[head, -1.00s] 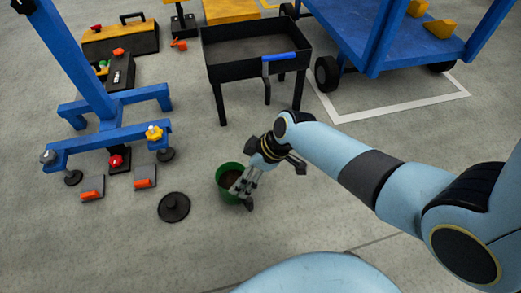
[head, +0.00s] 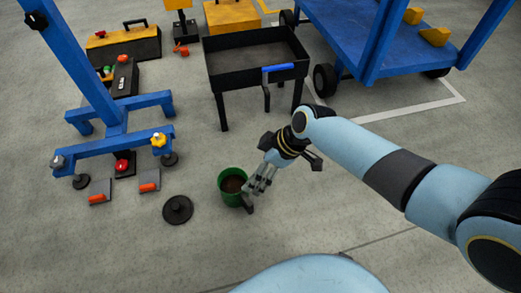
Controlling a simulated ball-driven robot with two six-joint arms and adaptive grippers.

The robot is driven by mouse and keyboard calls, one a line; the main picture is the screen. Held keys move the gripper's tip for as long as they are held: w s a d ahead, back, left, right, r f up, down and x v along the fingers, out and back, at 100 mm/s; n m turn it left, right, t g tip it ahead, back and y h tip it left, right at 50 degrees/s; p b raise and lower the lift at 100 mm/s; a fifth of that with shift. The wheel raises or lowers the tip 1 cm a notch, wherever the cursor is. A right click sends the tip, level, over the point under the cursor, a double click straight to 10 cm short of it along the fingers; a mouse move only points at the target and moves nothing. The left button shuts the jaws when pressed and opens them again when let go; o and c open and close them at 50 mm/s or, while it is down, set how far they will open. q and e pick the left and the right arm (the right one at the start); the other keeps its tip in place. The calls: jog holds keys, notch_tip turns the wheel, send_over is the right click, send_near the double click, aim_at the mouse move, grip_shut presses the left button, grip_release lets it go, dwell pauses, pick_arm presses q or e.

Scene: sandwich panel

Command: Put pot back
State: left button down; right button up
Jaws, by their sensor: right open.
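A green pot (head: 229,196) with dark brown contents stands upright on the concrete floor near the middle of the head view. A dark handle shows at its lower right side. A round black lid (head: 177,210) with a knob lies flat on the floor to the left of the pot. My right gripper (head: 256,190) is open at the pot's right side, its fingers close to the rim and handle. I cannot tell whether they touch it. My left gripper is not in view.
A black tray table (head: 222,80) with a blue-handled tool stands behind the pot. A blue cart (head: 350,40) is at back right.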

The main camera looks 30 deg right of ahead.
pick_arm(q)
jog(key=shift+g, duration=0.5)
pick_arm(e)
jog(key=shift+s+d+r, duration=0.2)
jog(key=shift+r, duration=0.3)
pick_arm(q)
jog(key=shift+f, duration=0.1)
pick_arm(e)
jog(key=s+d+r+m+t+h, duration=0.2)
jog(key=s+d+m+h, duration=0.15)
jog(key=s, duration=0.55)
jog(key=s+d+r+m+t, duration=0.1)
jog(key=s+r+m+t, duration=0.1)
jog(key=s+r, duration=0.2)
jog(key=s+r+m+t, duration=0.2)
jog(key=s+r+m, duration=0.1)
jog(key=r, duration=0.7)
jog(key=shift+s+d+r+h, duration=0.25)
jog(key=shift+s+d+h, duration=0.15)
jog(key=shift+s, duration=0.35)
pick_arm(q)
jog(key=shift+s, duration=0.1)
